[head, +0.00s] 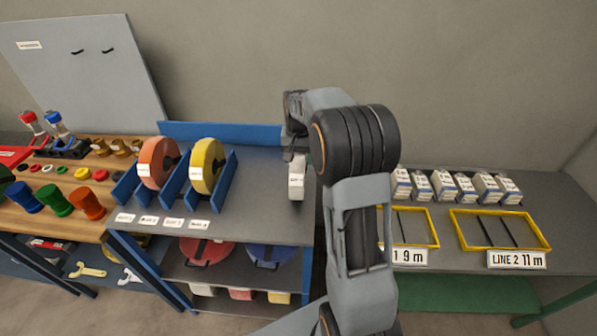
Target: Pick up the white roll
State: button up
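A narrow white piece with a small label, which looks like the white roll seen edge-on (296,180), is at the right part of the grey bench, just left of my arm. My gripper (296,152) is directly above it and points down. The gripper's fingers are small and partly hidden, so I cannot tell whether they touch or grip the roll. I also cannot tell whether the roll rests on the bench or hangs just above it.
An orange roll (152,172) and a yellow roll (204,176) stand in blue racks (226,180) to the left. White cartons (465,187) and yellow frames (497,212) are on the right bench. A blue back rail (215,131) edges the grey bench.

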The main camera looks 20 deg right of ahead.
grip_shut()
dwell(0.3)
jog(key=shift+r, duration=0.25)
dwell(0.3)
